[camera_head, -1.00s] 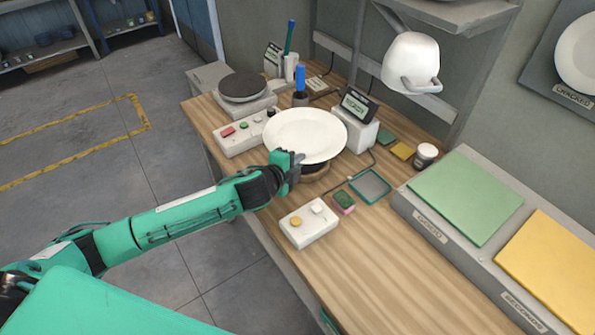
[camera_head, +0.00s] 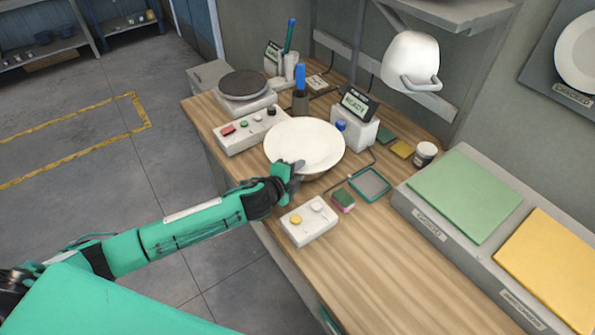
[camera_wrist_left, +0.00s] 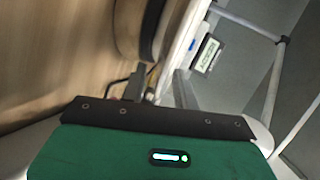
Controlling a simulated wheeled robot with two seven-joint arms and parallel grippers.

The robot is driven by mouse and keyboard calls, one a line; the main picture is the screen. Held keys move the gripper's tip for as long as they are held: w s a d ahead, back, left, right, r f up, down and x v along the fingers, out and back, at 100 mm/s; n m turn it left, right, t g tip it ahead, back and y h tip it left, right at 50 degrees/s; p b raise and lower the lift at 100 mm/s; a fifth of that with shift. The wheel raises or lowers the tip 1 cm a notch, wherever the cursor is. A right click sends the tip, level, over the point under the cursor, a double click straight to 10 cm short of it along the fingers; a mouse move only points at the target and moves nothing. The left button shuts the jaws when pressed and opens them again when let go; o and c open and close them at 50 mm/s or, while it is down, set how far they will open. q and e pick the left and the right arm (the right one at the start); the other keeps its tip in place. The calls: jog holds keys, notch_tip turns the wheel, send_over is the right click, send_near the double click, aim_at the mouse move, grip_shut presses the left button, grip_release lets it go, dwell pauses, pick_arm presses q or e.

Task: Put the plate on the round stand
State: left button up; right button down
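The white plate (camera_head: 305,143) lies roughly level over the round stand in the head view and hides nearly all of it. In the left wrist view the plate (camera_wrist_left: 183,50) shows edge-on beside the stand's dark, round top (camera_wrist_left: 152,28); I cannot tell whether they fully touch. My left gripper (camera_head: 291,174) is at the plate's near rim. Its fingers (camera_wrist_left: 160,88) look spread apart, one on each side of the rim, with a gap visible. My right gripper is in neither view.
A hot-plate-like unit (camera_head: 243,85) and a button box (camera_head: 250,129) stand left of the plate. A READY display (camera_head: 355,105) is behind right. A two-button box (camera_head: 309,221), sponge (camera_head: 343,200) and small tray (camera_head: 370,184) are in front. Green (camera_head: 465,196) and yellow pads lie right.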

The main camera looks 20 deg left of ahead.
pick_arm(q)
jog(key=shift+r, duration=0.15)
jog(key=shift+s+a, duration=0.15)
jog(key=shift+s, duration=0.2)
jog(key=b+v, duration=0.2)
jog(key=v, duration=0.9)
jog(key=shift+r, duration=0.15)
jog(key=shift+s, duration=0.1)
